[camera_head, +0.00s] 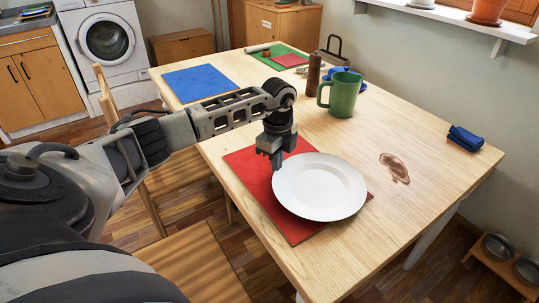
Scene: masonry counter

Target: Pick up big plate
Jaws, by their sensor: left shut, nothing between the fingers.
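The big white plate (319,187) lies on a red placemat (250,163) on the wooden table (345,255). Part of the plate reaches past the mat's right side. My left gripper (275,163) points down just beyond the plate's far left rim, above the red mat. Its fingers are shut with nothing between them. I cannot tell how high the fingertips are above the mat. My right gripper is not in view.
A green mug (343,95), a brown bottle (313,74) and a dark blue folded cloth (465,138) stand or lie farther back. A brown spill (394,167) is right of the plate. A blue placemat (202,82) lies far left. A wooden chair (195,265) stands at the near left.

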